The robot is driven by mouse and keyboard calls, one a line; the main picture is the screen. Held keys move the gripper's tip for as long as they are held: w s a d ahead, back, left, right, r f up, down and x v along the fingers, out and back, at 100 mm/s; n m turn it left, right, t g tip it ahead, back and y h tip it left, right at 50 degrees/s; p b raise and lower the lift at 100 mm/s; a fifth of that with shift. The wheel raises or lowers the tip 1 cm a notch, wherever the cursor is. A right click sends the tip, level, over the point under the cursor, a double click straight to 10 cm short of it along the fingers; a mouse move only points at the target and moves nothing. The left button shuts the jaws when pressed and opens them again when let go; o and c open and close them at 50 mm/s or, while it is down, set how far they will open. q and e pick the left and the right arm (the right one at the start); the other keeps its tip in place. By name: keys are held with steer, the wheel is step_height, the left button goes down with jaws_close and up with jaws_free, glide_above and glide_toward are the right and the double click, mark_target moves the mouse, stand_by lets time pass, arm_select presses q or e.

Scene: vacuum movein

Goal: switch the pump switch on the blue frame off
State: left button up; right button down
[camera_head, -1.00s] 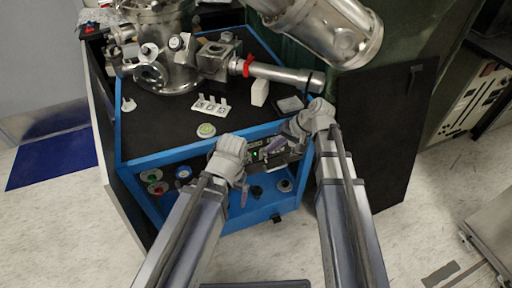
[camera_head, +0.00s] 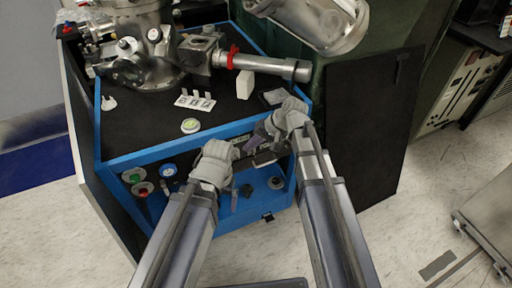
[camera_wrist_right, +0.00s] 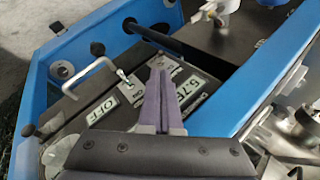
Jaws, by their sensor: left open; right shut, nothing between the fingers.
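The blue frame (camera_head: 130,160) stands before me with a dark control panel on its front. In the right wrist view the panel carries a small metal toggle (camera_wrist_right: 123,76), which looks like the pump switch, and a display reading OFF (camera_wrist_right: 98,111). A second display (camera_wrist_right: 163,86) is partly hidden by my right fingers. My right gripper (camera_head: 260,136) is shut and empty at the panel; its purple fingers (camera_wrist_right: 160,78) appear just right of the toggle, and contact cannot be told. My left gripper (camera_head: 234,194) is open and empty in front of the frame's lower front.
A metal handle (camera_wrist_right: 85,72) sticks up beside the toggle. A steel chamber (camera_head: 145,50) stands on top. A black panel (camera_head: 368,130) stands at the right.

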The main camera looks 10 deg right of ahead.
mark_target(237, 156)
steer(key=shift+b+x, duration=0.95)
steer(key=shift+x, duration=0.75)
steer(key=shift+s+f, duration=0.1)
steer(key=shift+t+b, duration=0.3)
steer(key=shift+b, duration=0.05)
